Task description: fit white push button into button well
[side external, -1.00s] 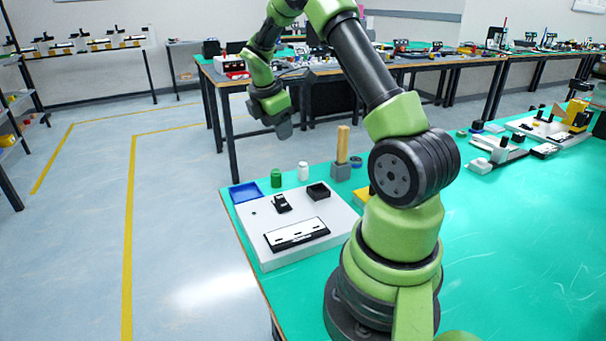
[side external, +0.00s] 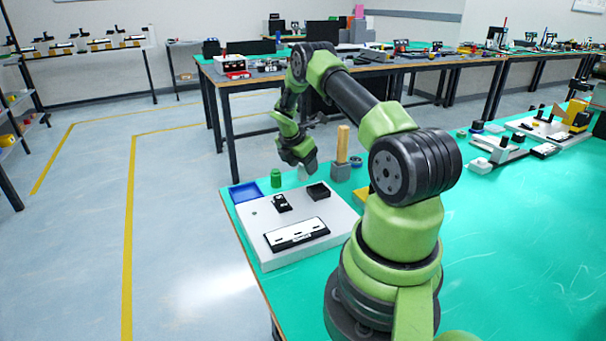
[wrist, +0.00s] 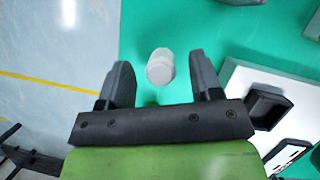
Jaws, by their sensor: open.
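The white push button (wrist: 160,67) is a small pale cylinder standing on the green table. In the wrist view it lies between the two finger lines of my gripper (wrist: 160,60), with a gap on each side. In the side view my gripper (side external: 304,166) is low over the button (side external: 302,174), which it partly hides. My gripper is open and holds nothing. A black open square holder (side external: 318,191) on the white base plate may be the button well; it also shows at the right of the wrist view (wrist: 267,107).
The white base plate (side external: 262,240) also carries a black clip-like part (side external: 281,203) and a black-and-white panel (side external: 296,235). A green cylinder (side external: 276,179) and a blue tray (side external: 245,192) stand behind it. An upright wooden post in a grey block (side external: 341,172) stands close right of my gripper.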

